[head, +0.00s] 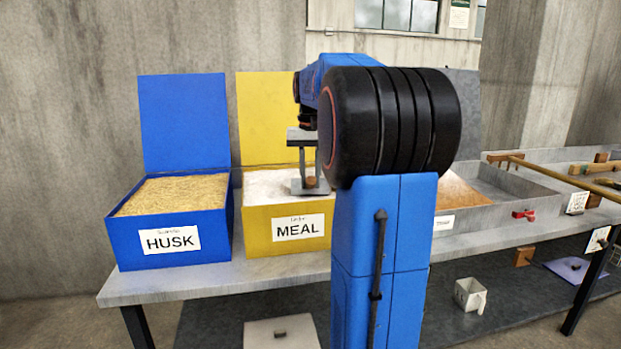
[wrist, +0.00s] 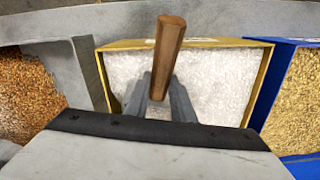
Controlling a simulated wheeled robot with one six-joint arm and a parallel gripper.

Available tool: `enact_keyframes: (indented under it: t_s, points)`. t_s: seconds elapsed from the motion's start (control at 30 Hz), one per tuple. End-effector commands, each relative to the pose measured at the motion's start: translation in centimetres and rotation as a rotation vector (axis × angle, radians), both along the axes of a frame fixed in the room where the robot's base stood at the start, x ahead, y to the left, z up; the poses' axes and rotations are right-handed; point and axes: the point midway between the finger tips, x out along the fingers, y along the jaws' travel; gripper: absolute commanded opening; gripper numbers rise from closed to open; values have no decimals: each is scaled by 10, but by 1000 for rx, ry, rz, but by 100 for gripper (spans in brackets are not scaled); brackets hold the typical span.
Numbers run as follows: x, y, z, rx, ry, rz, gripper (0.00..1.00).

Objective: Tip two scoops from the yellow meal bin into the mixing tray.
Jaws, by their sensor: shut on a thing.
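The yellow meal bin (head: 262,238), labelled MEAL, stands open with white meal (head: 262,185) inside; its rim (wrist: 262,75) also shows in the wrist view. My gripper (head: 306,176) is over the bin, pointing down, shut on a brown wooden handle (wrist: 170,40). A grey scoop-like part (head: 298,189) shows low at the fingers in the head view; whether it touches the meal I cannot tell.
The blue HUSK bin (head: 165,244) stands open left of the meal bin, close beside it. A white cup-like container (head: 470,295) sits on the lower shelf.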

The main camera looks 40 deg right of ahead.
Motion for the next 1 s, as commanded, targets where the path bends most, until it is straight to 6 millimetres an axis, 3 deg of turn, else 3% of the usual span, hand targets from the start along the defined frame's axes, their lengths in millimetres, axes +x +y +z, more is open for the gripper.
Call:
enact_keyframes:
  t_s: [0.27, 1.0]
  points:
    - [17, -16, -6, -35, -39, 0, 0]
    - [-20, 18, 37, -279, -309, 1, 0]
